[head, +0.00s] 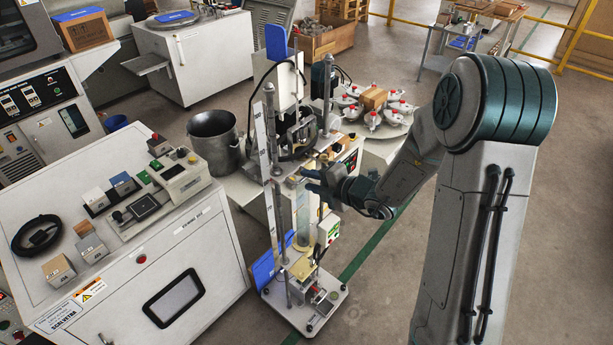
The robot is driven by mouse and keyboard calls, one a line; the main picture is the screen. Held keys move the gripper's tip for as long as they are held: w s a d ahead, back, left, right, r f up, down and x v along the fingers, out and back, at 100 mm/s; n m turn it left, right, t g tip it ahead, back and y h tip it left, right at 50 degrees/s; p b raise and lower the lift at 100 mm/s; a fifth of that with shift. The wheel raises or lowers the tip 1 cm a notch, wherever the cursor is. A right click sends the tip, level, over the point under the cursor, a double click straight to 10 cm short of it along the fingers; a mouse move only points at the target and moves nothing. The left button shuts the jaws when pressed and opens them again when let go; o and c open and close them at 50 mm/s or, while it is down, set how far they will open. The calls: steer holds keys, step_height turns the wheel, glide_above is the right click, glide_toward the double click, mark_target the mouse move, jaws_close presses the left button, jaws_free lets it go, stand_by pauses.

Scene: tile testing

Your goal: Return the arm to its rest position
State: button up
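My arm reaches in from the right side of the head view, bent at a large green-banded joint, with its forearm pointing down and left. My gripper (306,180) is at the tall testing stand (269,165), in front of its upright column. Its dark fingers look spread apart, with nothing visible held between them. I cannot tell whether they touch the stand. A clear cylinder (303,222) stands just below the gripper.
A white control cabinet (150,245) with small boxes and a black cable coil stands at left. A metal pot (213,138) is behind it. A round table (385,128) with several white-and-red items stands behind the forearm. Open floor (560,200) lies at right.

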steer(key=shift+p+v, duration=0.85)
steer(key=shift+v, duration=1.25)
steer(key=s+r+n+g+h, duration=0.1)
steer(key=s+r+n+g, duration=0.3)
steer(key=s+n, duration=0.6)
steer(key=s+r+n+g+h, duration=0.1)
steer(key=s+r+n+g, duration=0.4)
steer(key=n, duration=1)
steer(key=s+d+r+n+t+h, duration=0.3)
steer(key=s+d+n+h, duration=0.5)
steer(key=d+n, duration=0.5)
steer(key=n+h, duration=0.1)
steer(key=n, duration=0.4)
steer(key=shift+s+n, duration=0.2)
steer(key=shift+n, duration=0.1)
steer(key=shift+a, duration=0.1)
